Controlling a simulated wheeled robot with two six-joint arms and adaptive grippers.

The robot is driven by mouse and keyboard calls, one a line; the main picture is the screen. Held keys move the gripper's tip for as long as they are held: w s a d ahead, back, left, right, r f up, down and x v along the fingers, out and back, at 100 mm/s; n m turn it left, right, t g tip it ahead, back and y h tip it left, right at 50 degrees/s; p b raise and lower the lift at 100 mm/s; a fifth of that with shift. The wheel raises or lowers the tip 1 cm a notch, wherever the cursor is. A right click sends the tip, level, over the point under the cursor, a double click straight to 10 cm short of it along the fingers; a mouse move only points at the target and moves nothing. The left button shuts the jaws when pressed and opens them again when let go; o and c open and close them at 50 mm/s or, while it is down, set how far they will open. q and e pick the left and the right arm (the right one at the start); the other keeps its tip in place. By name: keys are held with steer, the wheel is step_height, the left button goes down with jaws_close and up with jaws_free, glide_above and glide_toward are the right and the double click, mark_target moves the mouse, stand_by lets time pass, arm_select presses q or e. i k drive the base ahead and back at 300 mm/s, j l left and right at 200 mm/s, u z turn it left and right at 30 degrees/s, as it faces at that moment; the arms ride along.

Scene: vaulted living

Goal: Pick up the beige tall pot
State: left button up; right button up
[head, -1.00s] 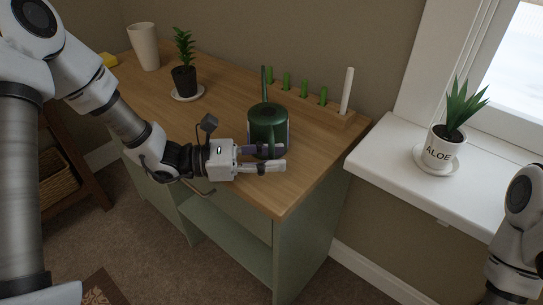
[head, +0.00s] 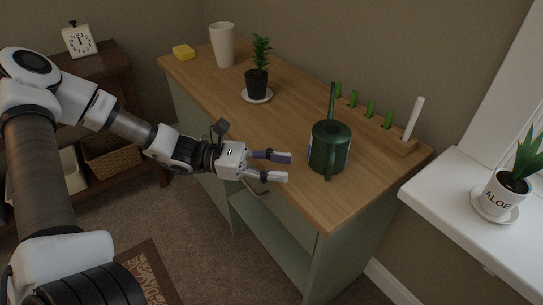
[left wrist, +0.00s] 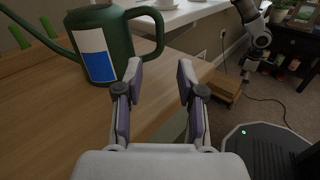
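The beige tall pot (head: 222,45) stands upright at the far left end of the wooden desk top in the head view. My left gripper (head: 281,167) is open and empty at the desk's front edge, well to the right of and nearer than the pot. In the left wrist view, the open fingers (left wrist: 156,85) have nothing between them. The pot is not in the left wrist view.
A green watering can (head: 329,148) stands just right of my left gripper; it also shows in the left wrist view (left wrist: 100,40). A potted plant (head: 257,82) on a saucer and a yellow block (head: 183,52) flank the pot. A wooden rack (head: 385,125) lies along the wall.

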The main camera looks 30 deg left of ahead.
mark_target(222, 34)
steer(key=u, duration=1.4)
